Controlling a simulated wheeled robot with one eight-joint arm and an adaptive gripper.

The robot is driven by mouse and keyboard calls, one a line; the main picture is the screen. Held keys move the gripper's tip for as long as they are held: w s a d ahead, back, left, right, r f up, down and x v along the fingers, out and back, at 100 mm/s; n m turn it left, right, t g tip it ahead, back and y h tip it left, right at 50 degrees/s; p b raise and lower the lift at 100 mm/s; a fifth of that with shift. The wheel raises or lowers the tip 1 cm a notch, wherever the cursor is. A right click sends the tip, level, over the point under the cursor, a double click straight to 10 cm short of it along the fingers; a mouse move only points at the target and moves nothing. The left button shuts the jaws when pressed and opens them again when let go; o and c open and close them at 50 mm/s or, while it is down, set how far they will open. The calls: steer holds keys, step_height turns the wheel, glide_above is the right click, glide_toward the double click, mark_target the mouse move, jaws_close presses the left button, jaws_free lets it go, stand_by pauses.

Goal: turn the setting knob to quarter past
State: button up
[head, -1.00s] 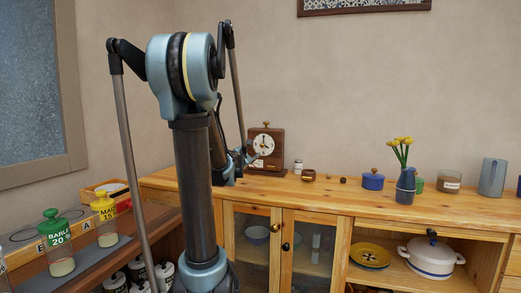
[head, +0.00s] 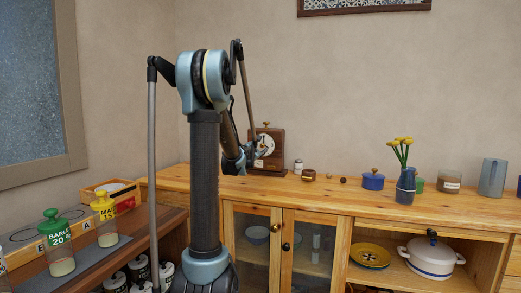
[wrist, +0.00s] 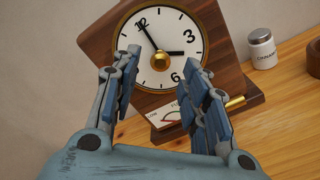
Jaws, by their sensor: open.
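The wooden clock (head: 278,138) stands on the cabinet top; my arm partly hides its dial in the head view. In the wrist view the clock (wrist: 218,40) looks tilted. Its white dial (wrist: 172,22) has the long hand (wrist: 148,34) at the 12 and the short hand (wrist: 180,53) a little past the 3. A round brass knob (wrist: 160,62) stands out at the dial's centre. My gripper (wrist: 163,58) is open, its fingers left and right of this knob in the picture. I cannot tell whether they touch it.
A small gauge card (wrist: 168,114) sits low on the clock, partly behind the fingers. A lidded white jar (wrist: 262,50) stands right of the clock. Bare wood lies in front.

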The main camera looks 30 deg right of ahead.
mark_target(262, 146)
steer(key=shift+x, duration=2.4)
jaws_close()
